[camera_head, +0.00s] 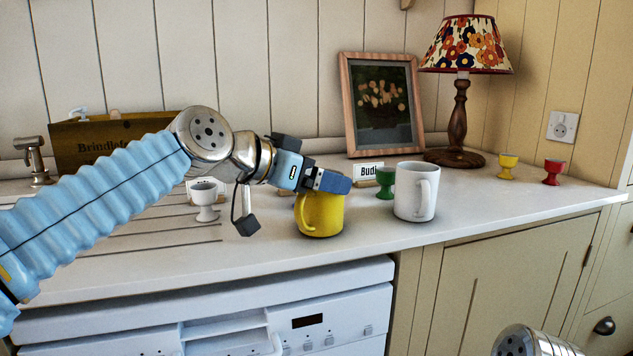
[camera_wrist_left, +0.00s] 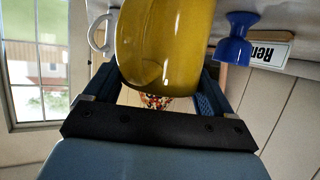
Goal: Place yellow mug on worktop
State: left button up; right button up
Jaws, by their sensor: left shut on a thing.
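The yellow mug (camera_head: 322,215) is upright at the worktop (camera_head: 480,203), near its front edge, with its handle towards the left. Its base looks level with the worktop surface; I cannot tell whether it touches or hovers just above. My left gripper (camera_head: 330,182) is shut on the yellow mug near its rim and covers part of its top. In the left wrist view the yellow mug (camera_wrist_left: 172,45) sits between the two fingers. My right gripper is out of view.
A white mug (camera_head: 414,192) and green egg cup (camera_head: 386,182) stand close right of the yellow mug. A white egg cup (camera_head: 204,200) is left. A blue egg cup (camera_wrist_left: 238,38) shows in the wrist view. A lamp (camera_head: 458,115) and picture frame (camera_head: 381,105) stand behind.

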pick_arm(q)
jog(key=o, duration=1.5)
jog(key=shift+s+a+r, duration=0.1)
jog(key=shift+a+r, duration=0.05)
jog(key=v, duration=1.1)
jog(key=shift+s+a+r, duration=0.2)
